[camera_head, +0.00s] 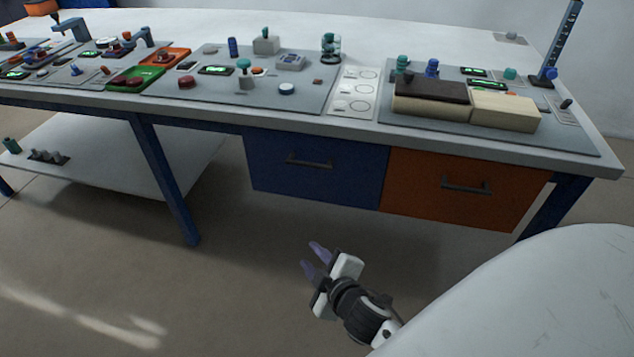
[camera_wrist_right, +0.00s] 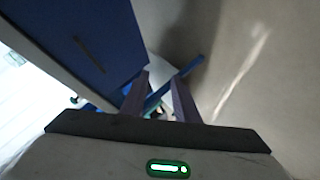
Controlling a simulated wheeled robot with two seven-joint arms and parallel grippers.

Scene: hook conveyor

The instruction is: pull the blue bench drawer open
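The blue bench drawer (camera_head: 315,172) hangs under the bench top, left of an orange drawer, and looks shut, its front flush with its neighbour. Its dark bar handle (camera_head: 309,161) is on the upper middle of the front. My right gripper (camera_head: 312,258) is below and in front of the blue drawer, apart from it, its two purple fingers spread with nothing between them. In the right wrist view the blue drawer front (camera_wrist_right: 85,35) is at the upper left with its handle (camera_wrist_right: 90,55), left of the open fingers (camera_wrist_right: 158,95). My left gripper is in neither view.
The orange drawer (camera_head: 462,188) with its own handle is at the right. The bench top (camera_head: 330,122) carries several panels, buttons and boxes. A blue bench leg (camera_head: 165,180) and a low white shelf (camera_head: 120,155) are at the left. The floor before the drawers is clear.

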